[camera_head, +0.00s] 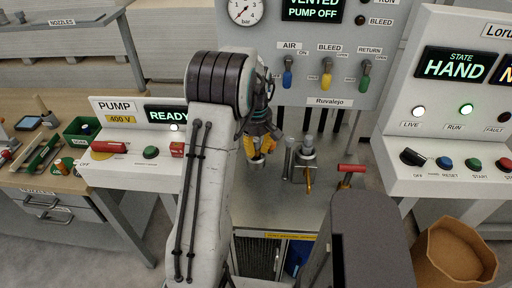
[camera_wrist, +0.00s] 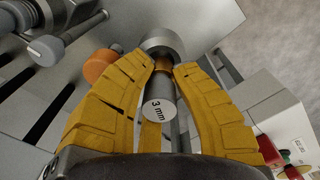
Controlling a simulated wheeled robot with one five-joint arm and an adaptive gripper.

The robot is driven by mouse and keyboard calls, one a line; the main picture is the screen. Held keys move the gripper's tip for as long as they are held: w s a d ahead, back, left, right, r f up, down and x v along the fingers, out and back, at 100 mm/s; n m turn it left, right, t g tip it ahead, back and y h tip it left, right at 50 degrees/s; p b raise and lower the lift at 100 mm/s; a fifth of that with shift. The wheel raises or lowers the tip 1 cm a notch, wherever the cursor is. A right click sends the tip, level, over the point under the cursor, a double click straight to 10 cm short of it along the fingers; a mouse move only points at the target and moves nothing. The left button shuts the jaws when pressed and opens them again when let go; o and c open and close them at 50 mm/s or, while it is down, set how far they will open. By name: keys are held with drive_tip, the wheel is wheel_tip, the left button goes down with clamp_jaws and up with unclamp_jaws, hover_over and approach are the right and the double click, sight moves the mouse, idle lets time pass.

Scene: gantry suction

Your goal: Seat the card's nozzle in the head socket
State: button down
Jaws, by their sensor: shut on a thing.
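My gripper (camera_head: 258,148) hangs over the grey bench, left of a metal post. In the wrist view, its yellow fingers (camera_wrist: 164,72) are shut on a grey cylindrical nozzle (camera_wrist: 160,108) marked "3 mm", with a brass-coloured collar. The nozzle's marked end faces the camera. A round grey metal part (camera_wrist: 161,41) sits at its far end; I cannot tell whether this is the head socket or part of the nozzle, or whether they touch. No card is clearly recognisable. The arm partly hides the nozzle in the head view.
A metal post (camera_head: 307,147) and a red-handled tool (camera_head: 351,169) stand right of my gripper. Behind is a valve panel (camera_head: 329,89) with blue, yellow and green levers. A pump box (camera_head: 122,143) is left, a control console (camera_head: 447,150) right.

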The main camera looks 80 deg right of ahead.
sight(256, 140)
drive_tip(key=shift+f+b, duration=0.85)
drive_tip(key=shift+f, duration=0.35)
drive_tip(key=c, duration=1.1)
unclamp_jaws()
wheel_tip(256, 140, up, 12)
drive_tip(key=shift+a, duration=0.1)
